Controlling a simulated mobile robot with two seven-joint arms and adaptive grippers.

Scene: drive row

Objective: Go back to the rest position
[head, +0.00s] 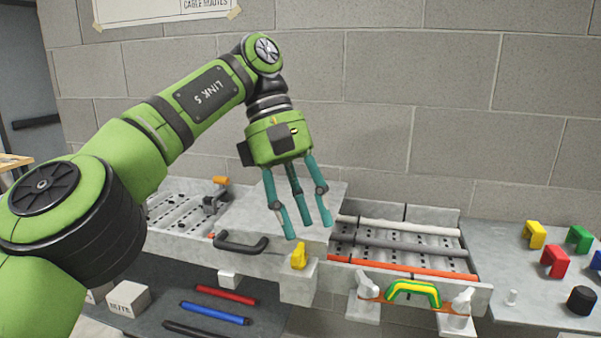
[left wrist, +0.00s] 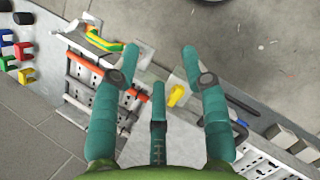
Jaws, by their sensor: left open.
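My left gripper (head: 297,225) has three teal fingers that are spread apart and empty. It hangs pointing down in front of the grey block wall, above the middle of the grey metal workbench unit. In the left wrist view the open fingers (left wrist: 160,65) show with nothing between them. A yellow knob (head: 299,256) on the front of the unit lies just below the fingertips in the head view; it also shows in the left wrist view (left wrist: 177,95). My right gripper is in neither view.
A black handle (head: 240,243) is on the unit's front. A tray with white, grey and orange rods (head: 400,245) lies right of the gripper, with a green-yellow handle (head: 413,292) before it. Coloured blocks (head: 554,261) stand far right. Red and blue bars (head: 215,314) lie on a lower shelf.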

